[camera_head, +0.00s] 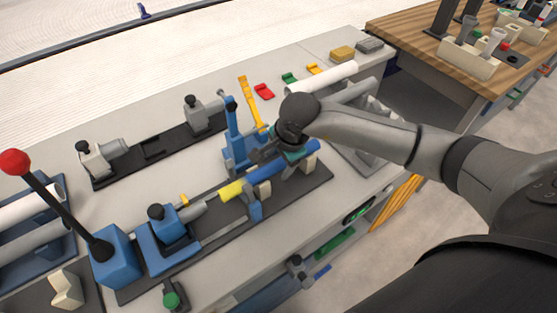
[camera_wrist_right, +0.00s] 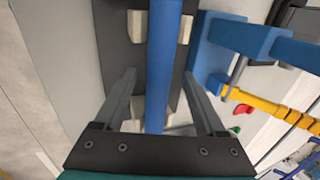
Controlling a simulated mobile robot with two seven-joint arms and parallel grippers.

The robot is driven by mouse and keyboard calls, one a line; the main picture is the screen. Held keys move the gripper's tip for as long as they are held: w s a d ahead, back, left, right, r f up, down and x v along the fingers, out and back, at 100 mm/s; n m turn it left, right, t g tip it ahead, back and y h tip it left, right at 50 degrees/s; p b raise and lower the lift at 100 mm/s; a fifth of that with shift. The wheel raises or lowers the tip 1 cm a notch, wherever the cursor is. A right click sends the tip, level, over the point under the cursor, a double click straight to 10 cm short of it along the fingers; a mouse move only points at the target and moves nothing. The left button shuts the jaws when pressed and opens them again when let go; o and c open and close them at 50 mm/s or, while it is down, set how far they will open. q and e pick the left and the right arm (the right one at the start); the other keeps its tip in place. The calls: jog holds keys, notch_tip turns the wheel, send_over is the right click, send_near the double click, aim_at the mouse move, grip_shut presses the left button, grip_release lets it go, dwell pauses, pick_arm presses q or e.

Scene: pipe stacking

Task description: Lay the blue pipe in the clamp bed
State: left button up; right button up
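The blue pipe (camera_head: 268,177) has a yellow end (camera_head: 232,190) and lies along the clamp bed (camera_head: 318,180), a dark base with cream supports. In the right wrist view the pipe (camera_wrist_right: 165,60) runs between pairs of cream blocks (camera_wrist_right: 138,25) and looks seated in them. My right gripper (camera_head: 288,152) is over the pipe and hides part of it. In the wrist view its two fingers (camera_wrist_right: 159,75) are spread, one on each side of the pipe, with gaps showing. My left gripper is not in view.
A blue upright clamp (camera_head: 236,140) with a yellow handle (camera_head: 249,98) stands just behind the bed. A blue end unit (camera_head: 168,240) and a red-knobbed lever (camera_head: 50,195) are at the left. A white pipe (camera_head: 322,77) lies behind my right arm. The floor in front is free.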

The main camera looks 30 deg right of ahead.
jog(key=p+v, duration=0.1)
jog(key=v, duration=1.4)
jog(key=shift+s, duration=0.15)
